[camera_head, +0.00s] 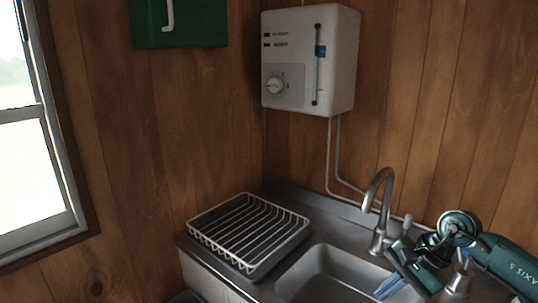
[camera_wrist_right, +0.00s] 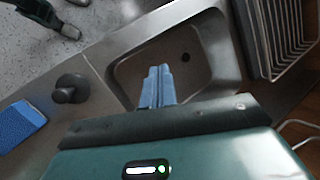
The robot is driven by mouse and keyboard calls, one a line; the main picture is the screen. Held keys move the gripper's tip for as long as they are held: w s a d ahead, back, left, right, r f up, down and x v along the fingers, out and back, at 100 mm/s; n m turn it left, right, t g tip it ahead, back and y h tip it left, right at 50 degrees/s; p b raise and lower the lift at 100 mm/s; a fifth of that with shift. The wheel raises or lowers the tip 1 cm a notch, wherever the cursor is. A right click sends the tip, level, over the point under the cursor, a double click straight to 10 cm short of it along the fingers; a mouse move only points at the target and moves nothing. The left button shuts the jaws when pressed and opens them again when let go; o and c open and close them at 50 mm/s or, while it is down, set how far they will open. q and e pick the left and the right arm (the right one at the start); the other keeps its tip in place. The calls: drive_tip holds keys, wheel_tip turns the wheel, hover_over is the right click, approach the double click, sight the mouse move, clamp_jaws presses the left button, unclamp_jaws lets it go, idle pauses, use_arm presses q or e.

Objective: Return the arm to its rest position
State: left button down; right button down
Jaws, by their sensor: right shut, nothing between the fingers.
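My right arm comes in from the right in the head view, beside the tap. My right gripper (camera_head: 387,288) has blue fingers and hangs over the right part of the sink basin (camera_head: 322,270). In the right wrist view the two blue fingers of the gripper (camera_wrist_right: 157,88) lie side by side, shut with nothing between them, above the basin (camera_wrist_right: 197,62). My left gripper is in neither view.
The curved metal tap (camera_head: 377,205) stands close to my right arm. A white wire dish rack (camera_head: 248,232) is left of the basin. A water heater (camera_head: 310,60) hangs on the wall above.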

drive_tip(key=s+a+m+t+y, duration=0.2)
drive_tip(key=s+a+m+y, duration=0.1)
drive_tip(key=a+m+y, duration=0.45)
drive_tip(key=s+a+m+t+y, duration=0.2)
drive_tip(key=s+a+m+y, duration=0.15)
drive_tip(key=a+m, duration=0.6)
drive_tip(key=s+d+f+m+t+h, duration=0.15)
drive_tip(key=f+m+t+h, duration=0.35)
drive_tip(key=m, duration=0.9)
drive_tip(key=s+d+f+m+t+h, duration=0.1)
drive_tip(key=d+f+m+t+h, duration=0.3)
drive_tip(key=m, duration=1)
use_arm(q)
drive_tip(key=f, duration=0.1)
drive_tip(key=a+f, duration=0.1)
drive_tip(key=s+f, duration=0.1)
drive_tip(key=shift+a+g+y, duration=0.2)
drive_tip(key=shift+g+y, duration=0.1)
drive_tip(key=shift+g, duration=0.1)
use_arm(e)
drive_tip(key=s+d+f+m+g+h, duration=0.2)
drive_tip(key=s+f+m+g+h, duration=0.2)
drive_tip(key=s+f+m, duration=0.8)
wheel_tip(320, 180, down, 2)
drive_tip(key=shift+s+d+f+m+g+h, duration=0.1)
drive_tip(key=shift+s+d+m+g+h, duration=0.25)
drive_tip(key=shift+m+h, duration=0.35)
